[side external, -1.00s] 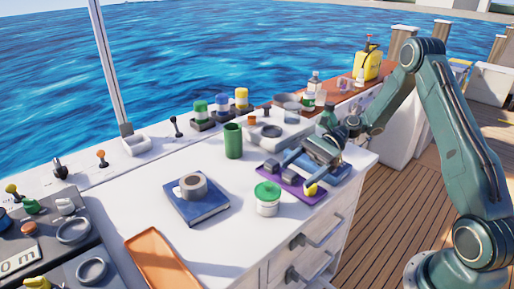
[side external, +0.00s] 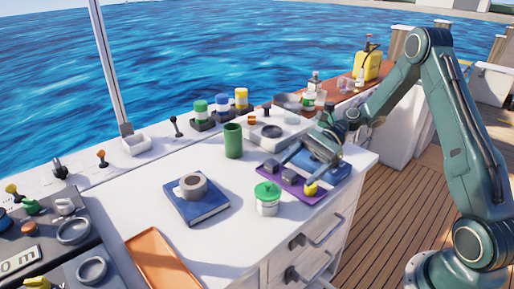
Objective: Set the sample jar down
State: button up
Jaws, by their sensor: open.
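The sample jar (side external: 267,205), white with a green lid, stands upright on the white counter near its front edge. My gripper (side external: 299,166) is open, above the purple mat to the right of the jar and behind it. It is apart from the jar, and nothing shows between its fingers.
The purple mat (side external: 290,187) holds small grey and yellow pieces, with a blue item (side external: 322,168) beside it. A green cup (side external: 233,141) stands behind. An orange tray (side external: 160,262) lies front left.

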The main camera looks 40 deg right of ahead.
jog(key=s+a+r+n+h, duration=0.6)
jog(key=s+r+n+h, duration=0.25)
jog(key=r+n, duration=0.25)
jog(key=s+d+r+n+t+h, duration=0.1)
jog(key=s+r+n+h, duration=0.1)
jog(key=s+n, duration=0.2)
jog(key=s+d+r+n+t+h, duration=0.2)
jog(key=s+r+n, duration=0.1)
jog(key=s, duration=0.7)
jog(key=shift+s+r+n, duration=0.2)
jog(key=shift+n, duration=0.2)
dwell(0.6)
